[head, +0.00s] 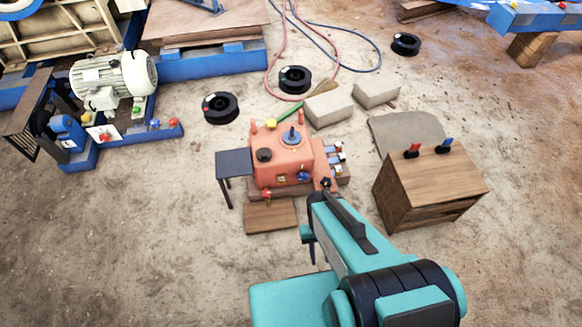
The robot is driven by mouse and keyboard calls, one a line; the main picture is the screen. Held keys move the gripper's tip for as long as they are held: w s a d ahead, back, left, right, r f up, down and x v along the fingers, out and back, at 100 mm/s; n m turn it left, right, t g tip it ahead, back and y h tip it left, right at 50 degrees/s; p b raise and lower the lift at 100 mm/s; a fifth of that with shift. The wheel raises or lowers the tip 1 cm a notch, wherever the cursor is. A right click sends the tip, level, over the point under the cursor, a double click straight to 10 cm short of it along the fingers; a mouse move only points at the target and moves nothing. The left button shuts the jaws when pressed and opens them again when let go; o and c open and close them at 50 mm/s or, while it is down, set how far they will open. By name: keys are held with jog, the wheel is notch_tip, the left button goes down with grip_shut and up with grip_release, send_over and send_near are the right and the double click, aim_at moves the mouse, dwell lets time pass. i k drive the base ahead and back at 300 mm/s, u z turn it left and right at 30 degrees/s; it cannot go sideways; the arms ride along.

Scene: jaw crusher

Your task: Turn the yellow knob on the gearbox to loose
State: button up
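The gearbox (284,158) is an orange-red box on the ground in the middle of the head view. A small yellow knob (271,124) shows at its back left edge, apart from my arm. A black round knob (264,155) and a blue-grey upright part (291,136) are on its top. My teal arm reaches up from the bottom right, and its far end is close to the gearbox's front right corner. A small dark part under the arm's end may belong to my gripper (309,245). Its fingers cannot be made out, and the arm hides most of it.
A dark small table (235,164) stands left of the gearbox, and a wooden board (270,216) lies in front. A wooden cabinet (428,190) with red and blue handles stands right. Blocks (330,108), cable reels (220,107) and hoses lie behind. The left foreground is clear.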

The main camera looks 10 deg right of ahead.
aim_at(271, 124)
jog(key=u, duration=1)
jog(key=i, duration=0.5)
jog(key=z, duration=1)
